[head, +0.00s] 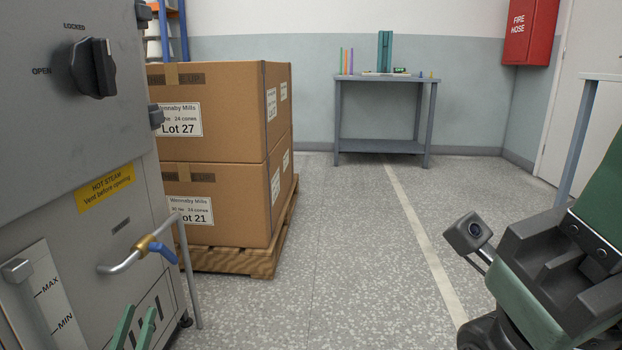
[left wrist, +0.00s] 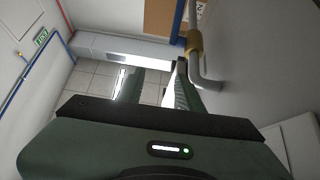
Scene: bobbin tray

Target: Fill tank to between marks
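The tank is part of a grey steam cabinet (head: 100,140) at the left of the head view. Its white gauge plate (head: 45,300) carries a MAX mark and a MIN mark below it; a grey tube covers part of it, and I cannot tell the level. A bent pipe with a brass valve (head: 146,245) and blue lever (head: 163,253) sticks out from the front. My left gripper (head: 135,312) is open and empty, low in front of the cabinet and below the valve. The left wrist view shows its fingers apart and the brass fitting (left wrist: 193,41) close by. My right gripper's fingers are out of view.
Stacked cartons (head: 215,155) stand on a wooden pallet (head: 235,260) beyond the cabinet. A grey table (head: 382,148) with bobbins stands at the back wall. The speckled floor between is clear. A thin rail (head: 186,270) stands beside the cabinet. My right arm fills the lower right.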

